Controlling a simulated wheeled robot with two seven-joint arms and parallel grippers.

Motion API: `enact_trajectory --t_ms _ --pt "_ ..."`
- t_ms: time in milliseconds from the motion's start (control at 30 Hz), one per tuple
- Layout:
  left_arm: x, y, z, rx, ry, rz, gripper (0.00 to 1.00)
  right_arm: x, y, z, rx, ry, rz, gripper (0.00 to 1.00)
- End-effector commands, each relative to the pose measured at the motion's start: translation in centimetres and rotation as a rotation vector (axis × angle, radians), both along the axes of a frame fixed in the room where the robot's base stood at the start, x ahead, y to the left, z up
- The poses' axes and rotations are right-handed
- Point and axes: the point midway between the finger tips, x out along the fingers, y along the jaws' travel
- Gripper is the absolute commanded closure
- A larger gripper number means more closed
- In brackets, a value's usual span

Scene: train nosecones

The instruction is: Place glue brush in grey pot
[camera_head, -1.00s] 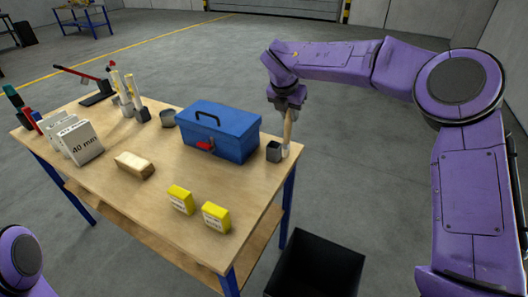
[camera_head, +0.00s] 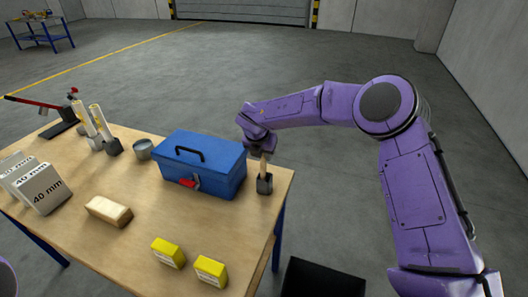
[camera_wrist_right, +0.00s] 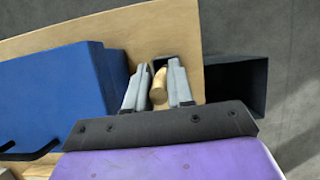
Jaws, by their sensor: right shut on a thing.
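The glue brush (camera_head: 263,166) has a wooden handle and is upright. My right gripper (camera_head: 262,152) is shut on the top of its handle, which also shows between the fingers in the right wrist view (camera_wrist_right: 159,86). A small dark grey square pot (camera_head: 265,184) stands at the table's right edge, directly under the brush. The brush's lower end meets the pot's mouth in the head view. Its pale tip is hidden, and I cannot tell how deep it sits. My left gripper is out of view.
A blue toolbox (camera_head: 202,166) stands just left of the pot. A black bin (camera_head: 322,279) stands off the table.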

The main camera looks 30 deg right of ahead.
Motion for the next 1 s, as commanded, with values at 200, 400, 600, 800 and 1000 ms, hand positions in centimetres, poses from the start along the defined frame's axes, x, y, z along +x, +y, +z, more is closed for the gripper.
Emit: enact_trajectory --t_ms 200,400,600,800,1000 --pt "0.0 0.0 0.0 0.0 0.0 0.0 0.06 -0.1 -0.2 -0.2 0.0 -0.002 -0.004 1.0" --pt "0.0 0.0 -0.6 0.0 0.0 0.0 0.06 -0.1 -0.2 -0.8 0.0 -0.002 -0.004 1.0" --pt "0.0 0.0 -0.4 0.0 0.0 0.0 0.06 -0.1 -0.2 -0.6 0.0 -0.002 -0.004 0.52" --pt "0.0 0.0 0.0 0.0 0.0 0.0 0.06 -0.1 -0.2 -0.2 0.0 -0.002 -0.004 0.52" --pt "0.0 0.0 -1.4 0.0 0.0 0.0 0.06 -0.9 0.8 2.7 0.002 -0.008 -0.003 0.52"
